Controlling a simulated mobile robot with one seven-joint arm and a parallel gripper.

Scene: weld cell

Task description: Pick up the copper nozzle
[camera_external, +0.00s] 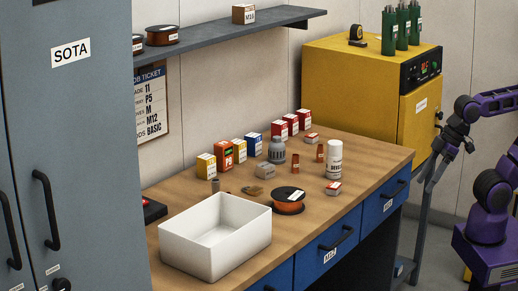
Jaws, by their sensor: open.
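Two small upright copper-brown cylinders stand on the workbench, one (295,162) left of the white spray can and one (320,153) just behind it. They are small in the picture, and I cannot tell which is the copper nozzle. A darker grey-brown cylinder (216,185) stands near the white bin. My gripper (429,187) is open and empty, pointing down off the right end of the bench, in front of the yellow cabinet. It is well apart from the small cylinders.
The workbench (375,156) also holds a white bin (190,264), a wire spool (288,208), the spray can (334,160), a grey bottle (277,152) and several small boxes (239,150). A yellow cabinet (340,80) stands behind its right end. The bench's right corner is clear.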

